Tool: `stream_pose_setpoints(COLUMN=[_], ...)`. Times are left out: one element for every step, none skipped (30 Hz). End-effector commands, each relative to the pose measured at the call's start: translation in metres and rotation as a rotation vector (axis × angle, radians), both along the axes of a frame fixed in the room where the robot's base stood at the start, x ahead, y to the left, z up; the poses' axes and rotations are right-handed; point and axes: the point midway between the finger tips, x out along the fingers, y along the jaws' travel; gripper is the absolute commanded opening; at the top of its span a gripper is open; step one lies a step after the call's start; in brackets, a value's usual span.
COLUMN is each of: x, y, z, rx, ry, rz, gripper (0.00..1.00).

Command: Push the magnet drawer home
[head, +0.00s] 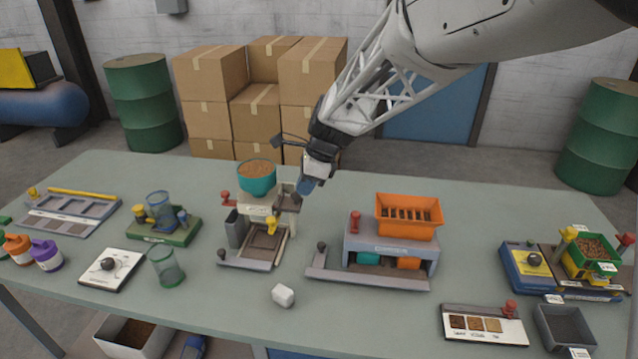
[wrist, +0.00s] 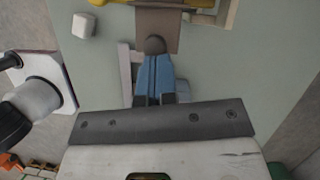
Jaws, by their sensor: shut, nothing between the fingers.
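The sack filler (head: 258,208) stands left of the table's middle, with a teal hopper of brown grain on top. My gripper (head: 306,186) is at its upper right side, pointing down, with blue fingers shut and empty. In the wrist view the fingers (wrist: 154,72) point at a dark round knob (wrist: 155,44) on a brown-grey slab, which appears to be the magnet drawer (wrist: 158,20). The fingertips are at or just short of the knob; I cannot tell if they touch. In the head view my gripper partly hides this side, and how far the drawer stands out is unclear.
A white cube (head: 283,295) lies in front of the filler. The unit with the orange bin (head: 408,216) stands to the right, and the green-based stand (head: 165,232) to the left. The table behind my gripper is mostly clear.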

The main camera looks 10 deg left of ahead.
Motion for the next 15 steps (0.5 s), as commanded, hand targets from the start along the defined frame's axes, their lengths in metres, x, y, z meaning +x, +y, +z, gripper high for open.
stream_pose_setpoints(x=[-0.0007, -0.0008, -0.0009, -0.001, -0.001, -0.001, -0.0009, -0.0009, -0.001, -0.001, -0.001, -0.001, -0.0009, -0.0009, -0.001], y=[0.0049, 0.0068, 0.0084, 0.0092, 0.0095, 0.0096, 0.0095, 0.0094, 0.0093, 0.0092, 0.0091, 0.0092, 0.0091, 0.009, 0.0087], z=[-0.001, -0.0011, -0.0011, -0.0011, -0.0011, -0.0012, -0.0013, -0.0013, -0.0014, -0.0015, -0.0015, -0.0016, -0.0017, -0.0017, -0.0018], rx=[0.0, 0.0, 0.0, 0.0, 0.0, 0.0, 0.0, 0.0, -0.001, -0.001, -0.001, -0.001, -0.001, -0.001, -0.001], ry=[0.001, 0.002, 0.002, 0.002, 0.002, 0.002, 0.002, 0.002, 0.003, 0.003, 0.003, 0.003, 0.003, 0.003, 0.003], rz=[0.002, 0.001, 0.001, 0.0, 0.0, 0.0, 0.0, 0.0, 0.0, 0.0, 0.0, 0.0, 0.0, -0.001, -0.001], gripper=[0.0, 0.0, 0.0, 0.0, 0.0, 0.0, 0.0, 0.0, 0.0, 0.0, 0.0, 0.0, 0.0, 0.0, 0.0])
